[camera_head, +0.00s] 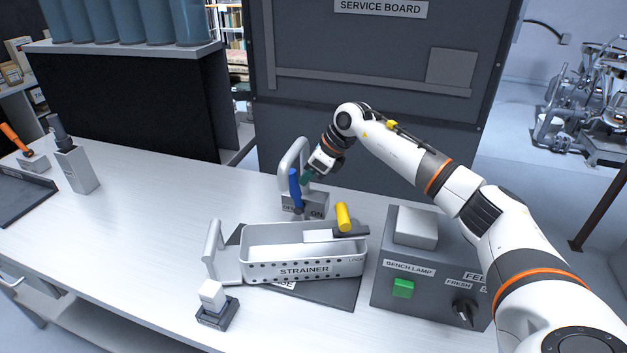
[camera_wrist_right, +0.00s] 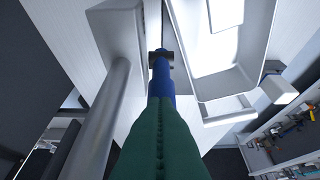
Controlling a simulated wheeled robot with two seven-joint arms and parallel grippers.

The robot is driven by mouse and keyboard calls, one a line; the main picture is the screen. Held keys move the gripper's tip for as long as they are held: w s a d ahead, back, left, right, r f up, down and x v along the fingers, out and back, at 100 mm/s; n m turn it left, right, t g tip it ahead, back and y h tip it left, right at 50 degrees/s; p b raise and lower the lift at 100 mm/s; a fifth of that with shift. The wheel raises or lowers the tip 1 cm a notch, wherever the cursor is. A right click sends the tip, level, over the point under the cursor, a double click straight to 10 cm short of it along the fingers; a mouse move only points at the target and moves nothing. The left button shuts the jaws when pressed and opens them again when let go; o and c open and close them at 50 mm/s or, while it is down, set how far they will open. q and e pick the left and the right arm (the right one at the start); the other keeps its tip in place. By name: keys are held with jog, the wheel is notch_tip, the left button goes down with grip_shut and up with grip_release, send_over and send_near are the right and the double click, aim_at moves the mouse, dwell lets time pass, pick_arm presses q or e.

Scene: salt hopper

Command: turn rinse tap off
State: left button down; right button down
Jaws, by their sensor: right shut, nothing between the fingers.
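The rinse tap has a grey base (camera_head: 318,203) with OFF and ON labels, a pale arched spout (camera_head: 287,158) and a blue lever (camera_head: 295,188). The lever stands nearly upright, its top tilted slightly left, towards the OFF side. My right gripper (camera_head: 307,177) is shut and empty, just right of the lever's upper part. In the right wrist view, the green fingers (camera_wrist_right: 160,105) are together and line up with the blue lever (camera_wrist_right: 160,78); whether they touch it I cannot tell. My left gripper is not in view.
A strainer (camera_head: 305,270) with a yellow-handled latch (camera_head: 343,217) stands in front of the tap. A control box (camera_head: 432,262) with a green button is at the right, under my right arm.

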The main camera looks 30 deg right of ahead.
jog(key=shift+w+a+r, duration=0.15)
jog(key=shift+w+a, duration=0.05)
jog(key=shift+w, duration=0.1)
jog(key=shift+a, duration=0.1)
dwell(0.4)
jog(key=b+v, duration=0.3)
jog(key=v, duration=0.8)
jog(key=s+d+f+t+y+p, duration=0.2)
jog(key=s+d+f+t+y, duration=0.15)
jog(key=s, duration=0.25)
jog(key=w+p+x, duration=0.1)
jog(key=p+x, duration=0.5)
jog(key=x, duration=0.8)
jog(key=shift+d+r, duration=0.3)
jog(key=shift+d, duration=0.1)
jog(key=shift+t, duration=0.25)
